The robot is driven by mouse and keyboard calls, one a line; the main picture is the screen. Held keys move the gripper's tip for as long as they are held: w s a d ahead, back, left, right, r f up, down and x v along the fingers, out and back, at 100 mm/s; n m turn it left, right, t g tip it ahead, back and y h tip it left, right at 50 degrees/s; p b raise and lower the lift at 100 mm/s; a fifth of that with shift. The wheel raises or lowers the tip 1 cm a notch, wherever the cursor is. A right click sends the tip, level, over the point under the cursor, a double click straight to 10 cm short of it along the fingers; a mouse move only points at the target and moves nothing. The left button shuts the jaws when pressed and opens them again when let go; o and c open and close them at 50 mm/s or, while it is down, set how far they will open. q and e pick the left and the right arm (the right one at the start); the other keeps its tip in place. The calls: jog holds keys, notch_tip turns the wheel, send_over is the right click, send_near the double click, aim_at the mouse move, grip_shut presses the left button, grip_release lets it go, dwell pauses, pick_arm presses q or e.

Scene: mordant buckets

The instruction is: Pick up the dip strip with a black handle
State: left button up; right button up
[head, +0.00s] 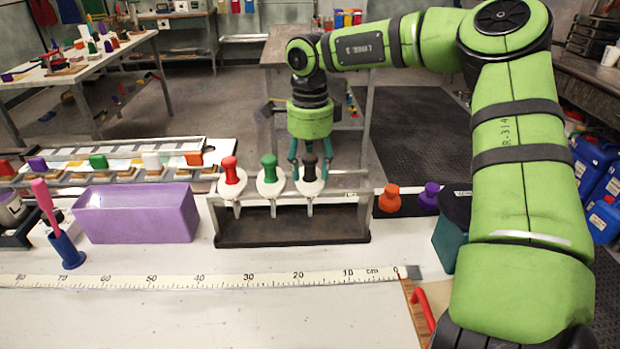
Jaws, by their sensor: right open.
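The dip strip with a black handle (309,164) stands upright in the rack (290,232), the rightmost of three. Its white collar sits below the handle. The strips with a green handle (270,165) and a red handle (231,172) stand to its left. My right gripper (310,160) points down at the black handle, its teal fingers open, one on each side of it in the picture. I cannot tell whether the fingers are around the handle or behind it. They show no grip on it. My left gripper is not in view.
A purple bin (138,215) and a blue holder (67,250) stand left of the rack. An orange knob (392,197) and a purple knob (428,194) stand to its right. A measuring tape (200,281) lies in front. The white tabletop nearest me is mostly clear.

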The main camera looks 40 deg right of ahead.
grip_shut()
jog(key=shift+r, duration=0.1)
